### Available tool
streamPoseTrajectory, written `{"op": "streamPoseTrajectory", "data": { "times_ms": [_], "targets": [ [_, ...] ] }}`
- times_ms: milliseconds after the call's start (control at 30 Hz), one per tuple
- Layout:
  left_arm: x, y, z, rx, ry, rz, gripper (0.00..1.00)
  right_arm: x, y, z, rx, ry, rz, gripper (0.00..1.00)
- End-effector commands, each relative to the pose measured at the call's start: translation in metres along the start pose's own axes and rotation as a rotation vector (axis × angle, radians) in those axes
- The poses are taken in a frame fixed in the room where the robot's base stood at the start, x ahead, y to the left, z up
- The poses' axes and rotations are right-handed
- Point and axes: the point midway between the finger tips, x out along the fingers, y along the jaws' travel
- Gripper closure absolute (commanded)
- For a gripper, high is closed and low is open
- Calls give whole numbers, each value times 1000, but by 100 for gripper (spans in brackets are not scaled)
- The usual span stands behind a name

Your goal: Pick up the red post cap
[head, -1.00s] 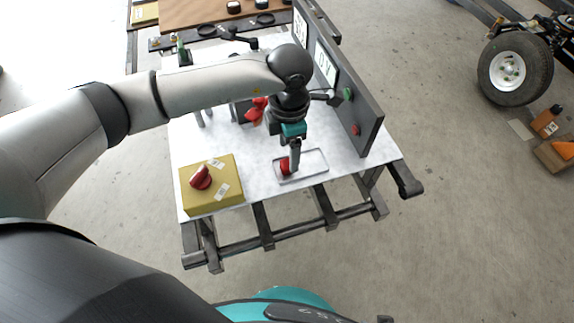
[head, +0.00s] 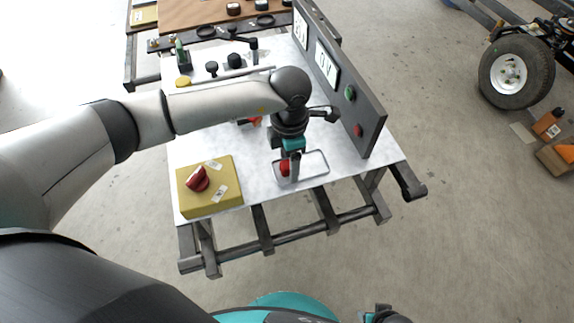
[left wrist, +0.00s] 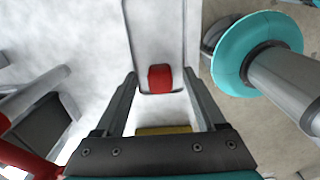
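The red post cap (head: 285,168) is a small red block in a shallow clear-looking tray (head: 316,173) near the front of the white bench. My left gripper (head: 291,172) points down over that tray, and a finger partly covers the cap in the head view. In the left wrist view, the cap (left wrist: 160,78) shows between the two fingertips, with gaps on both sides. The left gripper (left wrist: 160,73) is open. I cannot tell how far its tips are above the tray floor. My right gripper is not clearly in view.
A yellow box (head: 224,180) with a red knob (head: 197,178) stands left of the tray. A dark upright panel (head: 365,110) with displays and buttons borders the bench's right side. Several small parts stand behind my arm. Bare bench lies between box and tray.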

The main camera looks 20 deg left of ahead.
Motion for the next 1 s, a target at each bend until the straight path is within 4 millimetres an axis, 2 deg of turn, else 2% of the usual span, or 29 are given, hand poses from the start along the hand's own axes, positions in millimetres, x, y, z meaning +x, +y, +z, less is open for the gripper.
{"op": "streamPoseTrajectory", "data": {
  "times_ms": [67,633,1000],
  "targets": [
    [0,0,0,0,0,0,36,0,0,0,0,0,0,37],
    [0,0,0,0,0,0,100,0,0,1,0,0,0,37],
    [-1,0,0,0,0,0,100,0,0,1,0,0,0,37]
  ]
}}
